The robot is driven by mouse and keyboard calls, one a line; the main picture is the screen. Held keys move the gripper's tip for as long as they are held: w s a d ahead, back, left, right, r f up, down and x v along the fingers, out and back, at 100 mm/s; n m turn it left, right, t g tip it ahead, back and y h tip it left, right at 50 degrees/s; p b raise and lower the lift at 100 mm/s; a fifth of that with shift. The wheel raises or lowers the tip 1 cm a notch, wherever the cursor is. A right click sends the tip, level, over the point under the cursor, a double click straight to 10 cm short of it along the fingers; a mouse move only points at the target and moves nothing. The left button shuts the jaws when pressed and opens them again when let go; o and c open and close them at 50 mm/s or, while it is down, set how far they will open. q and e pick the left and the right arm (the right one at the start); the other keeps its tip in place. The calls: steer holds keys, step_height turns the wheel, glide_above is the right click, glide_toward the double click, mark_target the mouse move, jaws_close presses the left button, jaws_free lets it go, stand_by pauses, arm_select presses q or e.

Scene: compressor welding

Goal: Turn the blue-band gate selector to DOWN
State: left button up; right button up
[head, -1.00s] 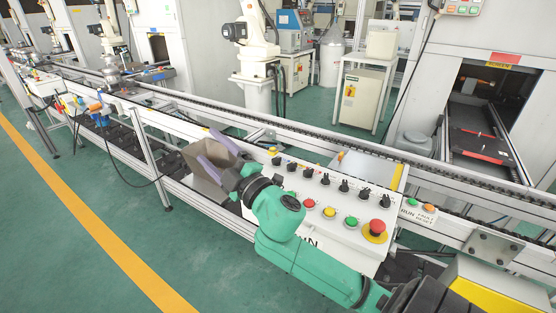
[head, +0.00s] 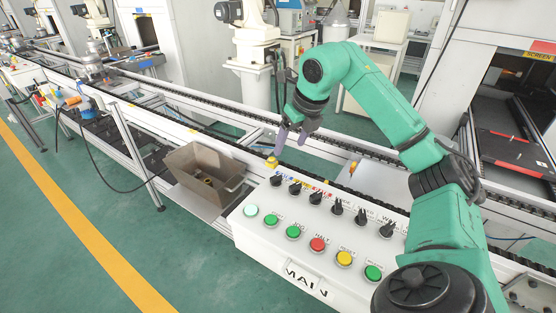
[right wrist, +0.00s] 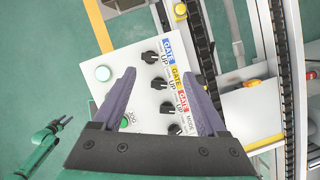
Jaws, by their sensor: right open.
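The white control panel (head: 262,232) bears a row of black selectors along its back edge. The blue-band gate selector (head: 276,180) is the leftmost; in the right wrist view its black knob (right wrist: 151,57) sits beside a blue GATE label (right wrist: 168,47) and the word UP. Its exact pointing is too small to tell. My right gripper (head: 292,138) is open and empty above and behind the panel's left end. In the right wrist view its fingertips (right wrist: 158,62) straddle the line of sight to that knob, apart from it. My left gripper (right wrist: 63,122) shows small at the lower left there.
Yellow-band (right wrist: 160,82) and red-band (right wrist: 167,108) selectors sit close beside the blue one. Push buttons line the panel's front, including a red one (head: 318,245). A brown bin (head: 190,165) stands left of the panel. A conveyor rail (head: 215,133) runs behind.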

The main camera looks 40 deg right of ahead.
mark_target(277, 177)
steer(key=x, duration=0.3)
steer(key=s+a+p+x, duration=0.1)
steer(key=x, duration=0.2)
steer(key=a+x, duration=0.1)
steer(key=x, duration=0.2)
steer(key=shift+f, duration=0.6)
steer(key=shift+x, duration=0.95)
steer(key=shift+s+a+r, duration=0.1)
steer(key=shift+s, duration=0.05)
steer(key=c, duration=0.5)
jaws_close()
arm_select(q)
steer(key=s+a, duration=0.1)
steer(key=s, duration=0.1)
steer(key=s+a+r, duration=0.1)
steer(key=shift+s+a, duration=0.3)
steer(key=shift+s, duration=0.1)
